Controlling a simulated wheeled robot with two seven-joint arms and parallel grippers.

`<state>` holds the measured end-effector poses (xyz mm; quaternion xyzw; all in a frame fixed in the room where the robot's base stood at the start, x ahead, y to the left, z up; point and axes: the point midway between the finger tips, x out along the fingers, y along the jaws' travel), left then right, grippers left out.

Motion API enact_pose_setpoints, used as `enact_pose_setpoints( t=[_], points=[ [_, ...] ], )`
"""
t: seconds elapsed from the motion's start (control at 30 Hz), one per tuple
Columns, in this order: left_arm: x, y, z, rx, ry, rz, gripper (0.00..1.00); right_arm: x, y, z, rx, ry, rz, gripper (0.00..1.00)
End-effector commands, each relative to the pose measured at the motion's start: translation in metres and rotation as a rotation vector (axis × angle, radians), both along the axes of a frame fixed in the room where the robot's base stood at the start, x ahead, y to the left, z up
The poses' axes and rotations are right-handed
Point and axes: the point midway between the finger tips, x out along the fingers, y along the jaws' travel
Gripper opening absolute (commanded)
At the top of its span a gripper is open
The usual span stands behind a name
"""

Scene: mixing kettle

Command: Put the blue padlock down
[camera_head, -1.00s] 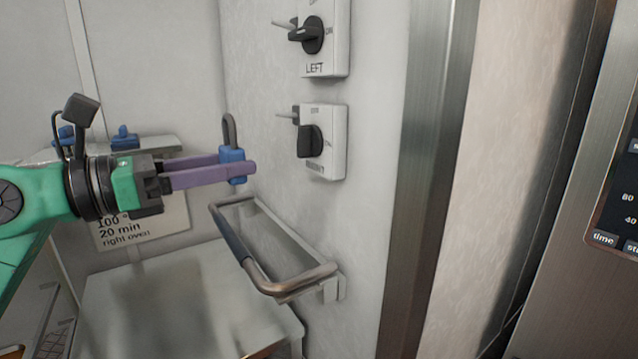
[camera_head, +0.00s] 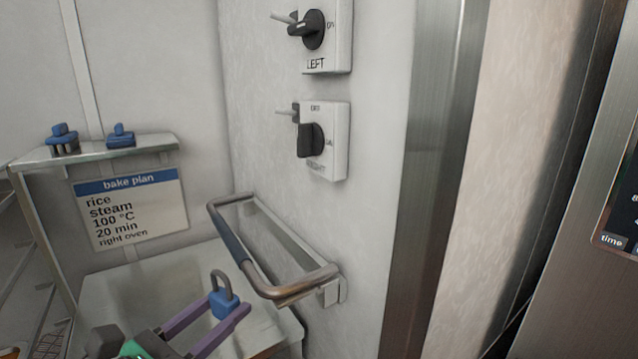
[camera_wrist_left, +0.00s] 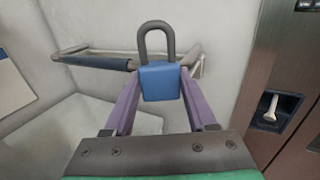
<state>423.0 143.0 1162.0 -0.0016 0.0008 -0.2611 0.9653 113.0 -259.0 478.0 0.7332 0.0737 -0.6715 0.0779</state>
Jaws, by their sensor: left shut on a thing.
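The blue padlock (camera_head: 224,303) with a grey shackle is between the purple fingers of my left gripper (camera_head: 216,318). In the left wrist view the padlock (camera_wrist_left: 160,82) is upright, shackle up, with its body pinched between the fingertips of my left gripper (camera_wrist_left: 160,92). In the head view it is above or in front of the pale surface (camera_head: 140,285) at the lower left, near the rail; the exact gap cannot be told. My right gripper is not in view.
A metal rail with a dark grip (camera_head: 230,243) juts from the wall close to the padlock. Above are two rotary switches, one labelled LEFT (camera_head: 313,30) and a lower one (camera_head: 318,140). A shelf (camera_head: 100,150) holds blue items above a bake plan sign (camera_head: 130,208).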

Motion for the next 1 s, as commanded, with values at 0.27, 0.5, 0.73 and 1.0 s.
enact_pose_setpoints(
  t=[0.27, 0.5, 0.73, 1.0],
  points=[
    [-0.028, 0.013, -0.139, 0.004, 0.018, 0.274, 0.0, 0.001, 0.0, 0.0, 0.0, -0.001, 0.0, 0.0],
    [-0.047, 0.023, -0.242, 0.005, 0.01, 0.49, 0.0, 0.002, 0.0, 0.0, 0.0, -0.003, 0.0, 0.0],
    [-0.051, 0.025, -0.258, 0.004, 0.002, 0.523, 0.0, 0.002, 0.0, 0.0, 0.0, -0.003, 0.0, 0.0],
    [-0.051, 0.026, -0.258, 0.003, 0.005, 0.529, 0.0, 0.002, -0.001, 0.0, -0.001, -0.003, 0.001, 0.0]
  ],
)
